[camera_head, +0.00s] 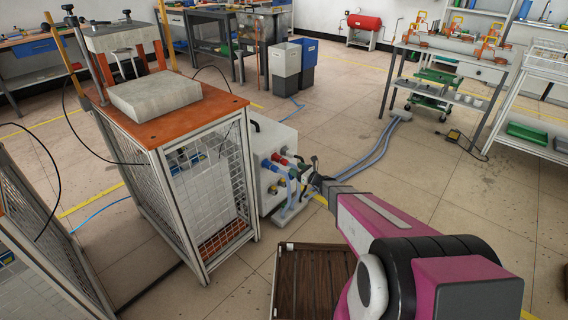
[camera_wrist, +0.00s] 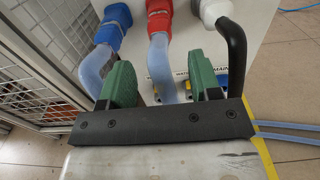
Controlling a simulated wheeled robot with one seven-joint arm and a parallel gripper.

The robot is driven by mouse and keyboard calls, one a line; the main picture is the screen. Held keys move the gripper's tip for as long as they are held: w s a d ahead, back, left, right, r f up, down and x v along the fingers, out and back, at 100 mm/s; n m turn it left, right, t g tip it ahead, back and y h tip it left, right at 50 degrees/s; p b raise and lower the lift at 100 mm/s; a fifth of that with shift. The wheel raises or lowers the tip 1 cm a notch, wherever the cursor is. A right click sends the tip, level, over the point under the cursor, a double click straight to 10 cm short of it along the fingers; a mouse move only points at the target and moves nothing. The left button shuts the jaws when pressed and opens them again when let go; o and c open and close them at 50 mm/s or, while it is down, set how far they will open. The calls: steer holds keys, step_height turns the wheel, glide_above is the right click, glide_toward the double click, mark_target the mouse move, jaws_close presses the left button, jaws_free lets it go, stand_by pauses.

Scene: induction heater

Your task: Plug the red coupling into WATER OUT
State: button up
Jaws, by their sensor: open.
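The red coupling (camera_wrist: 159,20) is at the top centre of the wrist view, with a translucent bluish hose (camera_wrist: 161,62) hanging from it. My gripper (camera_wrist: 163,82) has its two green fingers apart, either side of this hose in the picture. Whether the hose lies between them in depth, I cannot tell. The white heater cabinet (camera_head: 258,141) stands in the middle of the head view, with red and blue couplings on its front. My gripper (camera_head: 312,178) is close to that front. The WATER OUT port is not readable, and the red coupling's far end is hidden.
A blue coupling (camera_wrist: 109,20) with its own hose is left of the red one. A white connector (camera_wrist: 213,10) with a thick black cable is at right. A mesh-sided frame (camera_head: 200,165) stands left of the cabinet. A brown slatted platform (camera_head: 300,285) lies in front.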

mark_target(288, 164)
steer(key=shift+x, duration=4.4)
steer(key=shift+c, duration=0.3)
jaws_close()
steer(key=shift+d, duration=0.1)
steer(key=shift+s+d, duration=0.1)
steer(key=shift+s, duration=0.05)
steer(key=shift+v, duration=2.85)
